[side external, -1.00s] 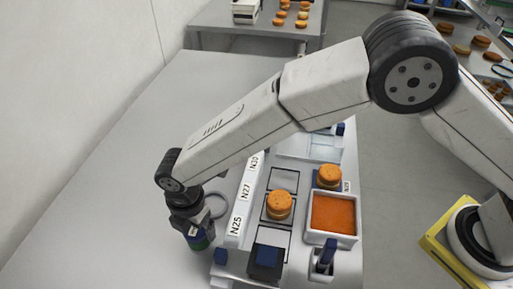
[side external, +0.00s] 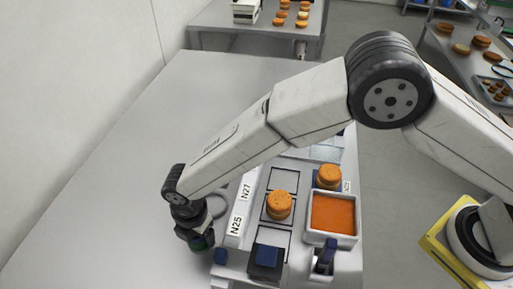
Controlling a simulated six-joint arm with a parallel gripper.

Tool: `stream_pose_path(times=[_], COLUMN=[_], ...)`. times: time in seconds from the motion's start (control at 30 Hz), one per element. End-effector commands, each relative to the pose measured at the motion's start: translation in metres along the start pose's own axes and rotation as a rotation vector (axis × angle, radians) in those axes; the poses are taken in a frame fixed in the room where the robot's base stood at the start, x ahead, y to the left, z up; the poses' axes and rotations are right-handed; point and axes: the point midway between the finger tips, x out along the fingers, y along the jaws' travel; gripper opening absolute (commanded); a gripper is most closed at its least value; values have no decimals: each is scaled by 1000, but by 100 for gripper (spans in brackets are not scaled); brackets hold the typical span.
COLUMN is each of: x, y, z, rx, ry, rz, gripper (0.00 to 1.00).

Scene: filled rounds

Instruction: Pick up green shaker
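The fingers are around or right beside the shaker. The view is too small to tell whether they are closed on it.
A station (side external: 288,241) with N25 and N27 labels stands just right of my gripper, holding filled rounds (side external: 279,205) and an orange-filled tray (side external: 333,213). The table left is clear.

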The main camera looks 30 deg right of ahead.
Motion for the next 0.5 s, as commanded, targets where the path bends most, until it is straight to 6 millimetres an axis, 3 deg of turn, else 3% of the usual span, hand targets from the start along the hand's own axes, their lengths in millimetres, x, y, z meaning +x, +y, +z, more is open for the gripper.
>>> stream_pose_path(times=[0.03,0.17,0.5], x=[0,0,-3], y=[0,0,0], z=[0,0,0], rx=[0,0,0], ry=[0,0,0], rz=[-1,-1,0], gripper=[56,15,15])
